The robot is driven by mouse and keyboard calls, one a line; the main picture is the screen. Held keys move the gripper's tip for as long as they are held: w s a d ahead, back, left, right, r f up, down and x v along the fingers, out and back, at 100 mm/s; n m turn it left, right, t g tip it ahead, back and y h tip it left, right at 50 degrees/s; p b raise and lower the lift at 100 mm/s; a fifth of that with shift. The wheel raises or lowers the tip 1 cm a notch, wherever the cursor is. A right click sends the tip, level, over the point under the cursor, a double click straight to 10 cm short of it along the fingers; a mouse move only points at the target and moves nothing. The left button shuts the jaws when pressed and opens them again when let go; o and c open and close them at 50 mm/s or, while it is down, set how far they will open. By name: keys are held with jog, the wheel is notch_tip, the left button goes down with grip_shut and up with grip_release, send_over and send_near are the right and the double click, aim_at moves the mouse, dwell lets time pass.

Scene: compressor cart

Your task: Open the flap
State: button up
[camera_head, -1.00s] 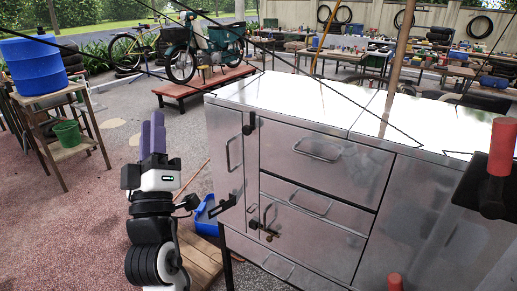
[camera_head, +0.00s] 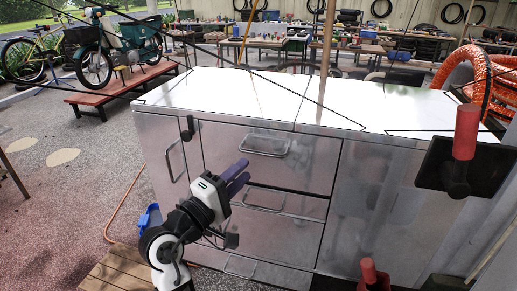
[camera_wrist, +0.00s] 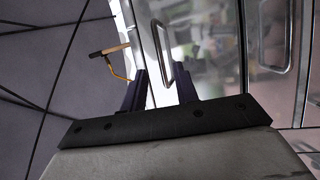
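The metal cabinet (camera_head: 185,88) has several closed fronts; I cannot tell which one is the flap. A narrow front (camera_head: 153,150) at left has an upright handle (camera_head: 173,161). The wide upper front (camera_head: 225,140) has a bar handle (camera_head: 264,148), and a lower front (camera_head: 300,206) has another handle (camera_head: 263,207). My gripper (camera_head: 240,173) is open and empty before the wide fronts, its purple fingers pointing up and right. In the wrist view, a looped handle (camera_wrist: 158,42) appears between and beyond my fingertips (camera_wrist: 161,80); contact is not clear. My arm hides the lower left fronts.
A black latch (camera_head: 188,130) sits near the cabinet's top left. A red-handled lever (camera_head: 466,130) on a dark plate and an orange hose (camera_head: 478,85) are at right. A wooden pallet (camera_head: 120,270) and a blue dustpan (camera_head: 150,217) lie at left. Floor left is open.

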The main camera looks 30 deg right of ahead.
aim_at(261, 153)
jog(key=p+x, duration=0.2)
jog(key=x, duration=0.6)
grip_shut()
